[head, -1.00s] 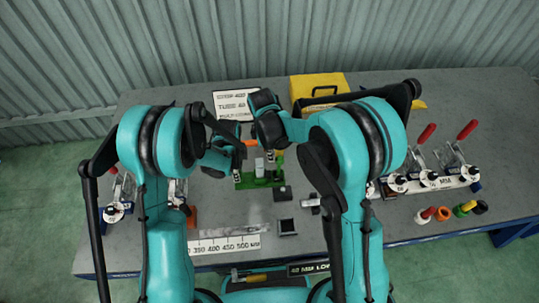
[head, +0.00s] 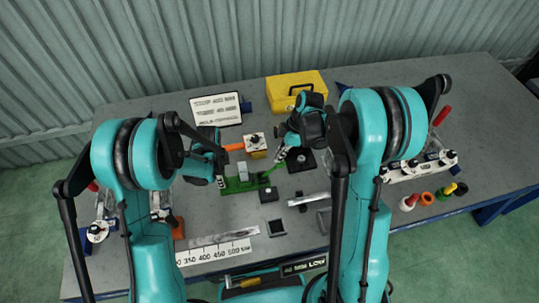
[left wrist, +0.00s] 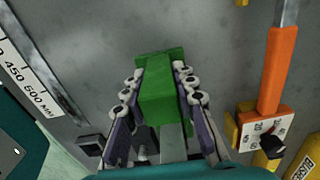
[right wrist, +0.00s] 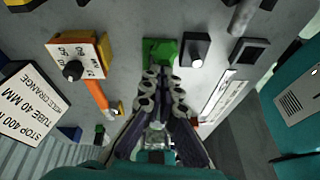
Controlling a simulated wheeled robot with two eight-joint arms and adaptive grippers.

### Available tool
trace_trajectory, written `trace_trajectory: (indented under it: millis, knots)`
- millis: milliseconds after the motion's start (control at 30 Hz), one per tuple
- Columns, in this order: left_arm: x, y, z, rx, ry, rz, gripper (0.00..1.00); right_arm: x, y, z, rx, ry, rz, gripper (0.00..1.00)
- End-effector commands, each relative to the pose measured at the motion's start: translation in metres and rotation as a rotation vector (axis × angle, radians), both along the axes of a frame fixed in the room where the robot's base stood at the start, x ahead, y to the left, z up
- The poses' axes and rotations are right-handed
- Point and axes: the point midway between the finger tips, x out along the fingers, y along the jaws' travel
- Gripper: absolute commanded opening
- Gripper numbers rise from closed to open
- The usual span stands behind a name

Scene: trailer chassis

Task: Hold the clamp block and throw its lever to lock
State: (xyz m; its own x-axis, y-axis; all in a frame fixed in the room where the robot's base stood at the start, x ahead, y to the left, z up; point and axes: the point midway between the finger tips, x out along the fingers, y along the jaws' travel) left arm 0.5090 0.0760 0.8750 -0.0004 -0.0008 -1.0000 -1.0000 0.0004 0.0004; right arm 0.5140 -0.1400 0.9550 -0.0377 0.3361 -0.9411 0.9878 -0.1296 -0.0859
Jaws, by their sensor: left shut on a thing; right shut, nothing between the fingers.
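The clamp block (head: 240,185) is green, with a grey part on top, and lies on the middle of the bench. Its green lever (head: 268,173) slants out to the right, towards my right gripper. My left gripper (head: 221,181) is shut on the block's left end; in the left wrist view the green block (left wrist: 160,85) sits between the fingers. My right gripper (head: 279,162) is shut and empty, its fingertips beside the lever's right end; I cannot tell whether they touch it. In the right wrist view the closed fingers (right wrist: 163,80) point at the block (right wrist: 160,48), partly hiding it.
A dial block (head: 256,143) with an orange bar stands behind the clamp block. A small black block (head: 270,195) is close in front. A yellow toolbox (head: 297,92) and a white sign (head: 216,109) are at the back. Toggle clamps (head: 420,168) stand at the right.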

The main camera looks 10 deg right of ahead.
Motion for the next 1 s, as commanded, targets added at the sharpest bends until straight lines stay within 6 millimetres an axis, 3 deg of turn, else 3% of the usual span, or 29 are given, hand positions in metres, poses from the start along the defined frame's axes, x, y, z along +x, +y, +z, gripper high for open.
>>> trace_trajectory:
  millis: [267, 567, 1000]
  knots:
    - [0.0, 0.001, 0.0, 0.002, 0.0, 0.001, 0.0, 0.0, -0.029, -0.02, -0.002, 0.0, -0.002, 0.0]
    - [0.0, 0.001, 0.0, 0.001, 0.0, 0.001, 0.0, 0.0, -0.028, -0.019, -0.002, 0.001, -0.001, 0.0]
    - [0.0, 0.0, 0.0, 0.0, 0.0, 0.0, 0.0, 0.0, -0.043, -0.015, -0.002, 0.0, 0.0, 0.0]
